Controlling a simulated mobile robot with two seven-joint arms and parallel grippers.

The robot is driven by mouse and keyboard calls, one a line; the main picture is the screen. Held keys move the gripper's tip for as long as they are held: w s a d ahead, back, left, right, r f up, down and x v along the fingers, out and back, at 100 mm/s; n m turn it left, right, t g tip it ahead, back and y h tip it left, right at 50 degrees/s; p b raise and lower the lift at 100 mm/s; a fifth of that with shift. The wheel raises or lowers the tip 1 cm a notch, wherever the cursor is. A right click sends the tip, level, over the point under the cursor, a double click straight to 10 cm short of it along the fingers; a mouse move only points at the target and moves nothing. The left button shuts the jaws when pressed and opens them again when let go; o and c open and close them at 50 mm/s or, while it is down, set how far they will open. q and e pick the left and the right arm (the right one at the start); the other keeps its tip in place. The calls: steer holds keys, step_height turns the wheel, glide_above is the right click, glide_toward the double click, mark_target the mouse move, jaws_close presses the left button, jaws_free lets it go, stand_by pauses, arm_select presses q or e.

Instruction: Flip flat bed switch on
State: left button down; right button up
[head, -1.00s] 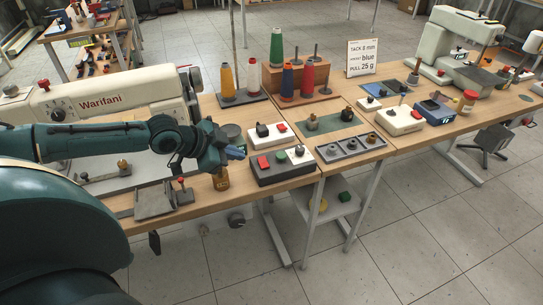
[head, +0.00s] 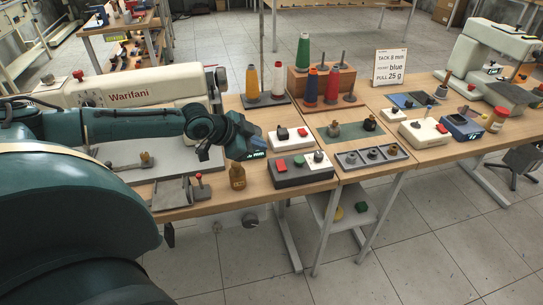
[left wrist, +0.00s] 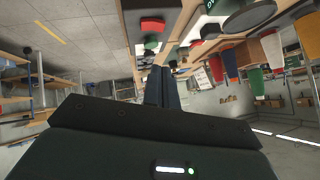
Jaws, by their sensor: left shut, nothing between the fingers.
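The flat-bed sewing machine (head: 130,92), white and marked Warifani, stands on the left table. A dark control box (head: 305,180) near the table's front edge carries a red button (head: 281,165), a green button (head: 299,160) and a white section with a dark knob. A white box (head: 279,143) with a black lever and a red part sits just behind it. I cannot tell which is the flat-bed switch. My left gripper (head: 259,146) is left of these boxes, above the table, apart from them. Its fingers are shut and empty in the left wrist view (left wrist: 162,84). My right gripper is out of view.
Thread cones (head: 303,56) stand behind the boxes. A grey tray (head: 372,158) with several round parts lies to the right. A second sewing machine (head: 489,52) stands at the far right.

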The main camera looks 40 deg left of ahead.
mark_target(281, 160)
arm_select(q)
steer(key=x, duration=0.6)
steer(key=shift+d, duration=0.1)
steer(key=shift+w+a+f, duration=0.15)
steer(key=shift+a+f, duration=0.05)
steer(key=shift+f, duration=0.45)
steer(key=shift+w+a+f, duration=0.2)
steer(key=shift+f, duration=0.45)
steer(key=shift+w+a+f, duration=0.15)
steer(key=shift+a+f, duration=0.05)
steer(key=shift+f, duration=0.45)
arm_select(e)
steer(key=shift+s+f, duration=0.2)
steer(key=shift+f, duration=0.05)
arm_select(q)
steer(key=shift+d, duration=0.1)
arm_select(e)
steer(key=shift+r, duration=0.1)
